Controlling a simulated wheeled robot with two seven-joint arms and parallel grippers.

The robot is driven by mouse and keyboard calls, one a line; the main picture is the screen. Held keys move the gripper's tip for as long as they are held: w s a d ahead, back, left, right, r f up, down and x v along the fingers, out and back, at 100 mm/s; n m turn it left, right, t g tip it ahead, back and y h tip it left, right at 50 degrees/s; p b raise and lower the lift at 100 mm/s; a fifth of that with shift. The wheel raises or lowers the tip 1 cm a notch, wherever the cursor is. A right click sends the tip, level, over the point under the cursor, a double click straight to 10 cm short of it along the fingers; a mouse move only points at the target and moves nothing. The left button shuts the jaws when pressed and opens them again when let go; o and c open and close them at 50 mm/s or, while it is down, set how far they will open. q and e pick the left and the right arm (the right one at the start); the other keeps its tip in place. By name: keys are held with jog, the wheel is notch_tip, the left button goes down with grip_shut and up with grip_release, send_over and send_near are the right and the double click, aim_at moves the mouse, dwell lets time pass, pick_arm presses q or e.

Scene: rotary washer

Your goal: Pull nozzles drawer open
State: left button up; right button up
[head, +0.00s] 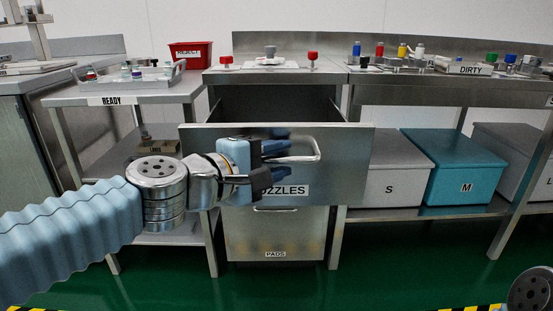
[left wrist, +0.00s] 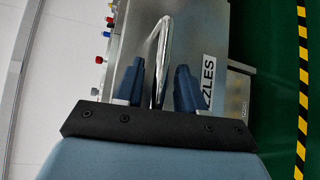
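The grey metal NOZZLES drawer (head: 345,150) stands out from its cabinet, with its dark inside showing behind the front panel. Its bar handle (head: 318,148) is on the front panel, and the handle also shows in the left wrist view (left wrist: 162,45). My left gripper (head: 288,151) is at the handle. In the left wrist view, its two blue fingers (left wrist: 160,85) stand on either side of the handle bar with gaps visible, so it looks open around the bar. The gripper covers part of the NOZZLES label. My right gripper is out of view.
The PADS drawer (head: 275,232) below is shut. A READY table (head: 150,91) stands left, with a red REJECT bin (head: 190,55) behind. At right, a bench holds several parts above, with grey S (head: 395,175) and teal M (head: 465,170) boxes below. Green floor lies in front.

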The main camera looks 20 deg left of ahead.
pick_arm(q)
jog(key=p+v, duration=0.3)
jog(key=v, duration=1)
jog(key=shift+s+a, duration=0.2)
jog(key=shift+s, duration=0.1)
jog(key=shift+r, duration=0.15)
